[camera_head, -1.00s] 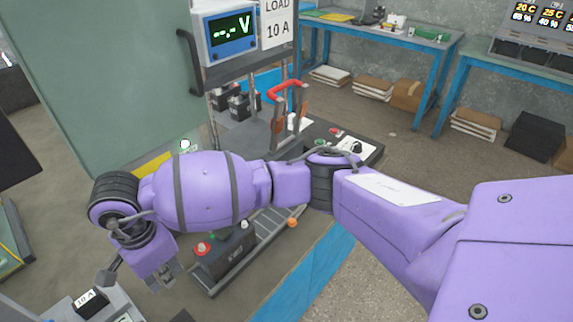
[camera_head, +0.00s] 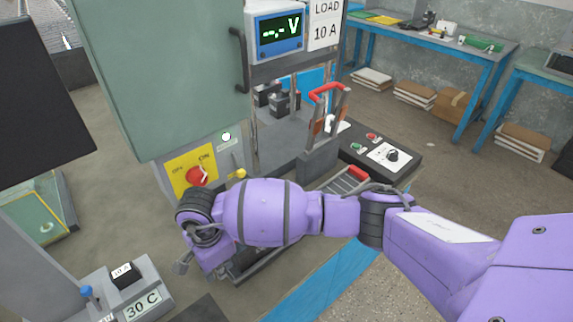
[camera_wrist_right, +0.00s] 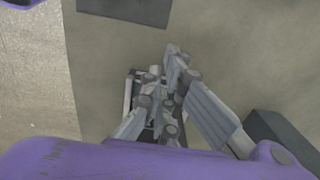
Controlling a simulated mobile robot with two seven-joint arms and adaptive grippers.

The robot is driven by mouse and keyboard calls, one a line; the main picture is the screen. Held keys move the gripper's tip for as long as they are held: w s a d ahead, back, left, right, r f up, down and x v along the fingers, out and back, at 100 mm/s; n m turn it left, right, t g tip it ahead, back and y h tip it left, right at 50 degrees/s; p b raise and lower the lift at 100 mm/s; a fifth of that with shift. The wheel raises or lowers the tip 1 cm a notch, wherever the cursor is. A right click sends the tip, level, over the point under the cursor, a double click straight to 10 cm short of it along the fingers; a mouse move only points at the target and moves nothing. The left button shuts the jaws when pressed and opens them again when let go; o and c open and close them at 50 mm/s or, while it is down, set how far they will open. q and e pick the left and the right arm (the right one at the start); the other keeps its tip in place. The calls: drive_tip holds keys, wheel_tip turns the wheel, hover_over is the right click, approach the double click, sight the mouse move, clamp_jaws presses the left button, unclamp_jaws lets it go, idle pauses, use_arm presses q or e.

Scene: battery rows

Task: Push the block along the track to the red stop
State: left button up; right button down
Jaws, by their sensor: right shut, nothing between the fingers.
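The track (camera_head: 345,182) runs diagonally on the floor-side bench, and its rollers show at the far end beyond my right arm. The red stop (camera_head: 358,173) sits at that far end. My right arm crosses over the track and hides its middle. The block is hidden, or nearly so, behind the arm; I cannot make it out clearly. My right gripper (camera_head: 224,272) is shut and empty beside the near end of the track. In the right wrist view its fingers (camera_wrist_right: 178,70) point away, with part of the track behind them. Contact with the block cannot be told. My left gripper is not in view.
A green cabinet with a red switch (camera_head: 197,175) on a yellow plate stands left of the track. A control box (camera_head: 385,156) with a knob is beyond the stop. Blue tables stand behind.

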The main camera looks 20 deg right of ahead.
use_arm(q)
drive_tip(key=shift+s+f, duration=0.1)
use_arm(e)
drive_tip(key=shift+w+r, duration=0.1)
drive_tip(key=w+d, duration=0.1)
drive_tip(key=d, duration=0.4)
drive_tip(key=w+d+b, duration=0.1)
drive_tip(key=w+d, duration=0.1)
drive_tip(key=d, duration=0.3)
drive_tip(key=w+d, duration=0.1)
drive_tip(key=d, duration=0.3)
drive_tip(key=shift+w+d, duration=0.3)
drive_tip(key=shift+d, duration=0.1)
drive_tip(key=w+d+b, duration=0.2)
drive_tip(key=d, duration=0.4)
drive_tip(key=w+d+b, duration=0.2)
drive_tip(key=d, duration=0.4)
drive_tip(key=w+d+b, duration=0.2)
drive_tip(key=d, duration=0.5)
drive_tip(key=shift+f, duration=0.25)
drive_tip(key=shift+w+d+r, duration=0.15)
drive_tip(key=shift+d+r, duration=0.05)
drive_tip(key=shift+d, duration=0.15)
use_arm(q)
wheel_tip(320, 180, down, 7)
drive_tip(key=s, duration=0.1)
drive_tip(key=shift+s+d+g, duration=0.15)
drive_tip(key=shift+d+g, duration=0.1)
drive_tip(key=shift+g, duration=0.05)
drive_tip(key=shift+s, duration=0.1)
